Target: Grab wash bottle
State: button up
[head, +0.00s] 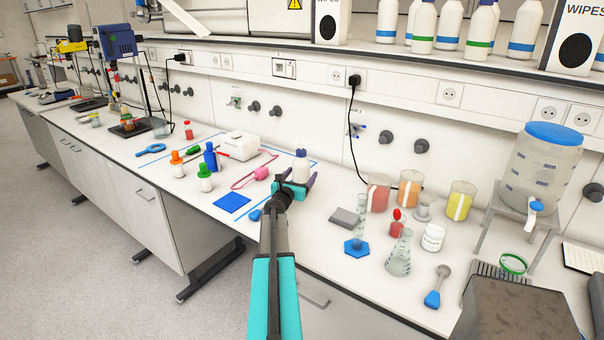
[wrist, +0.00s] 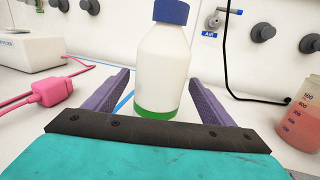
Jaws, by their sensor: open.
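A white bottle with a blue cap and a green band at its base, likely the wash bottle, stands upright on the bench in the head view (head: 301,168). It also shows in the wrist view (wrist: 161,67), where the cap is cut by the top edge. My gripper (head: 295,180) is open, with its purple fingers on either side of the bottle. In the wrist view my gripper (wrist: 158,84) shows a gap beside the bottle on the left. The right finger is close to the bottle; I cannot tell if it touches.
A pink tool (head: 262,173) and a white device (head: 241,145) lie left of the bottle. Beakers with red (head: 378,192), orange (head: 410,188) and yellow (head: 459,200) liquid stand to the right. A black cable (head: 352,120) hangs behind. Several banded bottles stand on the shelf above.

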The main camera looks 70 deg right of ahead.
jog(key=shift+d, duration=0.55)
jog(key=c, duration=1.5)
jog(key=shift+r, duration=0.2)
notch_tip(320, 180, up, 18)
jog(key=shift+f, duration=0.15)
dwell(0.3)
